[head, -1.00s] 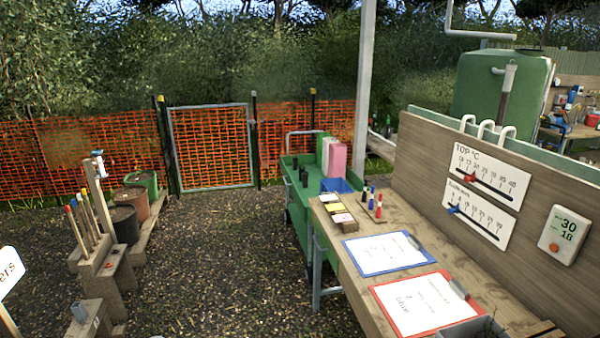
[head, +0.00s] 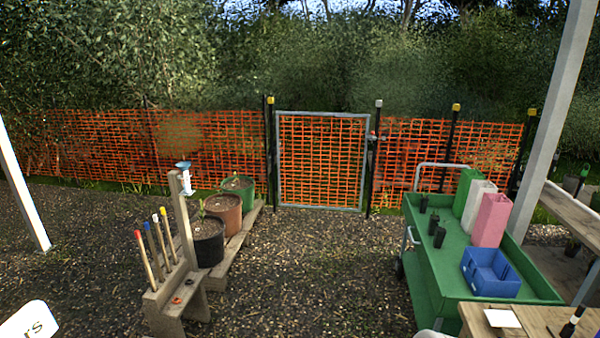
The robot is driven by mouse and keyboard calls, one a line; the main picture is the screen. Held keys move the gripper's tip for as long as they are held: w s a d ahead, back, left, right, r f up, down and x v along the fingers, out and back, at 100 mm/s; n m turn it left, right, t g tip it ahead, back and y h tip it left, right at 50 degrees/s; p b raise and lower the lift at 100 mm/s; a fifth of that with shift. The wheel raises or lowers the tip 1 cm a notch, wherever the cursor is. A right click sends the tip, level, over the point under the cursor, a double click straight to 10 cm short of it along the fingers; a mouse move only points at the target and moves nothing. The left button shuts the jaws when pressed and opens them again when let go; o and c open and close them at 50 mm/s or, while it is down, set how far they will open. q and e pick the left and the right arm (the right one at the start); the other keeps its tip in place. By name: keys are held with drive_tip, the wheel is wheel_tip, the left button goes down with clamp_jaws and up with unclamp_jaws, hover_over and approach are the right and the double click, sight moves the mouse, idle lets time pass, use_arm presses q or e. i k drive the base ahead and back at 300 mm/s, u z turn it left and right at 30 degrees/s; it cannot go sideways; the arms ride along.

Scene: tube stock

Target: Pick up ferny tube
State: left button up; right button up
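No tube can be made out as ferny from here. Several small black tubes (head: 439,238) stand on the green trolley (head: 455,262) at the right; any leaves in them are too small to tell. Small dark pots with greenery also show at the far right edge, by a wooden bench (head: 575,212), partly cut off by the frame. Neither of my grippers is in view.
A blue caddy (head: 490,278) and green, white and pink upright boxes (head: 491,220) share the trolley. Bigger potted plants (head: 208,242) and a wooden tool stand (head: 176,290) are at left. A gate (head: 322,160) closes the orange fence. Gravel between is clear.

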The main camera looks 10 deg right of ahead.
sight(441, 231)
drive_tip(key=z, duration=0.15)
drive_tip(key=i, duration=2.05)
drive_tip(key=z, duration=1.05)
drive_tip(key=i, duration=1.4)
drive_tip(key=z, duration=0.65)
drive_tip(key=i, duration=0.45)
drive_tip(key=u, duration=0.05)
